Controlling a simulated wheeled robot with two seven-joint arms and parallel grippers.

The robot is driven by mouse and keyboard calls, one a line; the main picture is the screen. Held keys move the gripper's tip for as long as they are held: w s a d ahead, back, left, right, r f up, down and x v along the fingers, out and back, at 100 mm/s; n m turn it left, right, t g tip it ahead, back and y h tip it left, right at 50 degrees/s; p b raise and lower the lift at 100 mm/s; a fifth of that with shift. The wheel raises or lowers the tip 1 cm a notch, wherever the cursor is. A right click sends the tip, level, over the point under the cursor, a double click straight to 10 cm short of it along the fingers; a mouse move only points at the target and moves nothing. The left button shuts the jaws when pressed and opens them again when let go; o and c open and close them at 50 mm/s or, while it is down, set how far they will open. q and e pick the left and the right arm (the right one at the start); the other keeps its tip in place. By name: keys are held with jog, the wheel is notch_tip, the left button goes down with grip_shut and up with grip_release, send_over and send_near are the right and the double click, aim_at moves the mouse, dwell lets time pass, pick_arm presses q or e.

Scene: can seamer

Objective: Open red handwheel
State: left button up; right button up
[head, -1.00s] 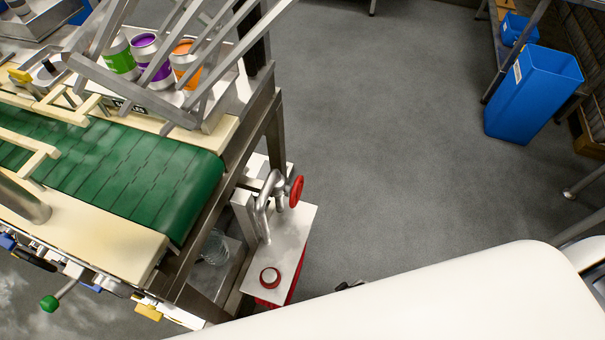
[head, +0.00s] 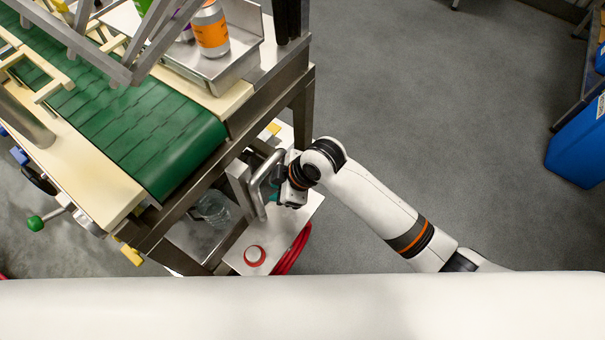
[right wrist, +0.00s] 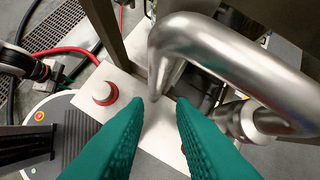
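My right arm reaches in from the right in the head view. Its gripper (head: 273,190) is at the bent silver pipe (head: 262,180) above the white-topped unit beside the conveyor. The silver pipe (right wrist: 235,60) crosses just ahead and to the right there. I cannot make out the red handwheel now; in the head view my gripper covers the spot where it showed earlier.
A red button (head: 254,255) sits on the unit's top, and shows left of the fingers in the right wrist view (right wrist: 103,93). A red hose (head: 292,252) hangs beside it. The green conveyor (head: 130,130) stands left. Open grey floor (head: 440,110) lies right, with a blue bin (head: 580,145).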

jog(key=w+d+r+n+h, duration=0.1)
jog(key=w+r+n+h, duration=0.1)
jog(key=n, duration=0.1)
jog(key=w+d+r+n+g+h, duration=0.1)
jog(key=w+d+r+n+h, duration=0.1)
jog(key=n, duration=0.2)
jog(key=w+d+r+n+h, duration=0.1)
jog(key=w+d+r+n, duration=0.1)
jog(key=n, duration=0.2)
jog(key=shift+w+r+g+h+b, duration=0.1)
jog(key=shift+w+g+h+b, duration=0.1)
jog(key=shift+g+h+b, duration=0.15)
jog(key=shift+w+d+n, duration=0.1)
jog(key=shift+d+n, duration=0.1)
jog(key=shift+n, duration=0.1)
notch_tip(320, 180, down, 12)
jog(key=shift+a+r+p, duration=0.1)
jog(key=shift+p, duration=0.45)
grip_shut()
